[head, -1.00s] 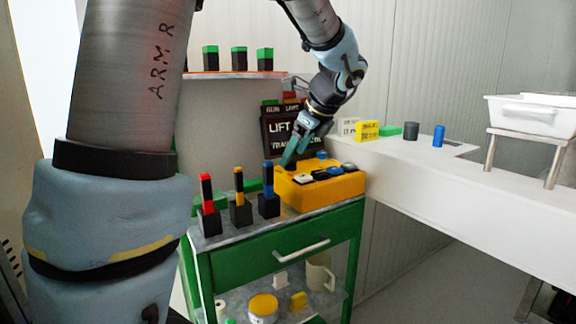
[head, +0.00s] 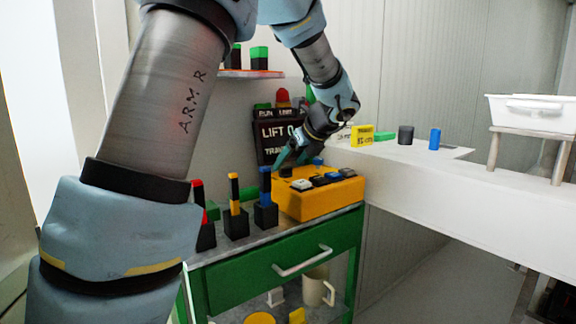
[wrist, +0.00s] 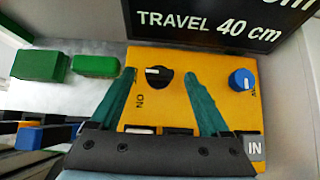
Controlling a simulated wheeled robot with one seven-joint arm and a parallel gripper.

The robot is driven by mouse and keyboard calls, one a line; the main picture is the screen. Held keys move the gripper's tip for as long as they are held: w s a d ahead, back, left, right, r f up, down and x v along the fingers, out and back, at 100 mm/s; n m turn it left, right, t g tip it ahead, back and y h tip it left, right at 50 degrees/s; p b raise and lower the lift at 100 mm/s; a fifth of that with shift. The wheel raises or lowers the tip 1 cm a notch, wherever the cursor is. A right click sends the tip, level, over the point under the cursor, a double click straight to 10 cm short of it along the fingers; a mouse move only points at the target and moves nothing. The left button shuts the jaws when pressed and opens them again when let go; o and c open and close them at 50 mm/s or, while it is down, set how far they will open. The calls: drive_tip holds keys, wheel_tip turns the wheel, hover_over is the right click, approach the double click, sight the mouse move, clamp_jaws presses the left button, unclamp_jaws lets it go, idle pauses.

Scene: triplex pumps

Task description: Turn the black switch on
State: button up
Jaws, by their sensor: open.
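The black switch (wrist: 158,80) is a round knob with a white mark on the yellow control box (wrist: 225,105). Its white mark points left in the wrist view, and the letters ON stand just below left of it. My gripper (wrist: 160,74) is open, with one green finger on each side of the knob; I cannot tell whether they touch it.
A blue knob (wrist: 242,79) sits right of the switch. A black display (head: 272,132) stands behind the box. Black blocks with coloured posts, such as the blue one (head: 265,215), stand left on the green cabinet (head: 255,275). A white counter (head: 460,180) extends right.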

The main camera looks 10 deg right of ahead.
drive_tip(key=shift+x, duration=0.9)
clamp_jaws()
